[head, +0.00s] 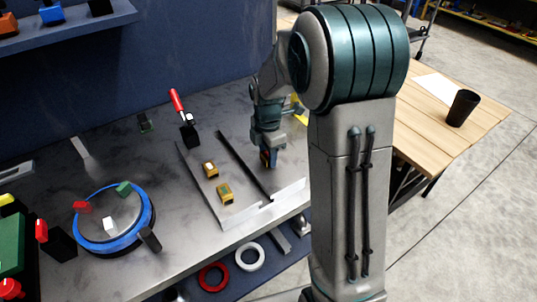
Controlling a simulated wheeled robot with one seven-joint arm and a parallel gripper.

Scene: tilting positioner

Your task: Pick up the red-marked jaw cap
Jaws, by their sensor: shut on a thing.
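My gripper (269,160) points down at the right part of the grey bench, beside the thin dark rail. It is shut on a small orange-brown piece (264,158), which looks like a jaw cap. The fingers hide most of it, and I cannot make out its mark. Two brass-coloured jaw caps stay on the bench to the left of the gripper, between two rails.
A blue-rimmed round positioner (148,212) with red, green and white blocks stands at the left. A low metal lip (285,197) edges the front right. A wooden table (440,125) with a black cup (463,108) is beyond my arm.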

